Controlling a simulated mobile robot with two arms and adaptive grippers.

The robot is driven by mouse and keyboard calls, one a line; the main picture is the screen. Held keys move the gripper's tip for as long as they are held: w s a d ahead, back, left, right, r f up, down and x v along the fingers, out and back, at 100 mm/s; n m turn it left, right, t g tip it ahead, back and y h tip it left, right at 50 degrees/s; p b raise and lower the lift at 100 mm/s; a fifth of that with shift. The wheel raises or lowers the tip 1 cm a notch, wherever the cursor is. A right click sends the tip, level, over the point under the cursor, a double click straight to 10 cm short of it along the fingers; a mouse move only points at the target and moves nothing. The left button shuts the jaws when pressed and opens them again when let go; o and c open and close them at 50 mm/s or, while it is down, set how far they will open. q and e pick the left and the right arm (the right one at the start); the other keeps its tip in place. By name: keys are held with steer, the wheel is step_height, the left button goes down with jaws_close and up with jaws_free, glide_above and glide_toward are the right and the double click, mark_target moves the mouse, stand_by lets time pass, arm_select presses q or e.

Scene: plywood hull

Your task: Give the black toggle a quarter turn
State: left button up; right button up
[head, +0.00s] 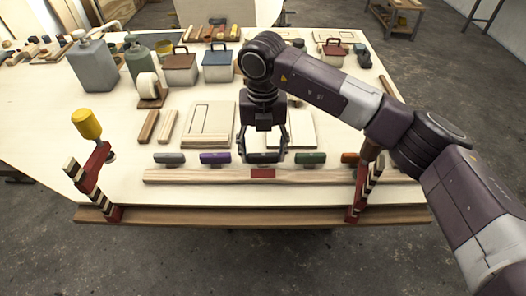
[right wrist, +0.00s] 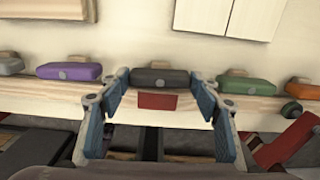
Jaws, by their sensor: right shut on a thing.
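The black toggle (head: 265,157) is the middle one in a row of coloured toggles along a pale wooden rail (head: 205,176), above a red patch. In the right wrist view the black toggle (right wrist: 160,79) lies lengthwise along the rail, with a round grey spot on its face. My right gripper (head: 263,150) points down at it, with one finger at each end of the toggle, and is shut on it. Its fingers partly cover the toggle's ends. My left gripper is not in view.
Grey (head: 169,158) and purple (head: 215,158) toggles sit to the left, green (head: 311,158) and orange ones to the right. Clamps (head: 92,180) stand at both ends of the rail. Wooden boards (head: 208,122), boxes and bottles occupy the table behind.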

mark_target(263, 155)
steer(key=shift+w+r, duration=0.1)
steer(key=shift+r, duration=0.05)
steer(key=o, duration=1.2)
steer(key=shift+c, duration=0.2)
step_height(263, 155, up, 12)
steer(key=shift+f, duration=0.2)
